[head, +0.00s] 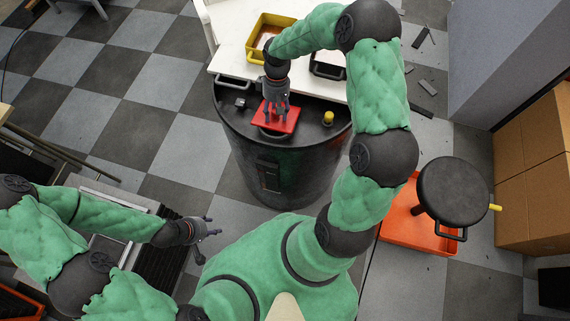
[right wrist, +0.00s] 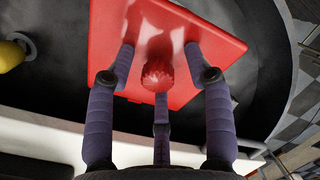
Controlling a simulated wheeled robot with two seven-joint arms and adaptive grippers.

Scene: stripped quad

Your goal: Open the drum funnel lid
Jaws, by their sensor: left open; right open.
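The drum (head: 262,165) is a dark barrel with a black top in the middle of the head view. A red square lid (head: 270,124) lies on its top, and the lid also shows in the right wrist view (right wrist: 185,30). A ribbed red knob (right wrist: 158,76) stands on the lid. My right gripper (head: 275,117) is over the lid with its fingers open and spread around the knob; I cannot tell whether they touch it. It also shows in the right wrist view (right wrist: 160,80). My left gripper (head: 204,240) is open and empty, low at the left, away from the drum.
A white table (head: 238,62) stands behind the drum and holds a yellow bin (head: 254,30). A yellow cap (head: 328,117) sits on the drum top, right of the lid. A black stool (head: 453,190) stands by an orange tray (head: 398,232) at right. Cardboard boxes (head: 530,170) stand far right.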

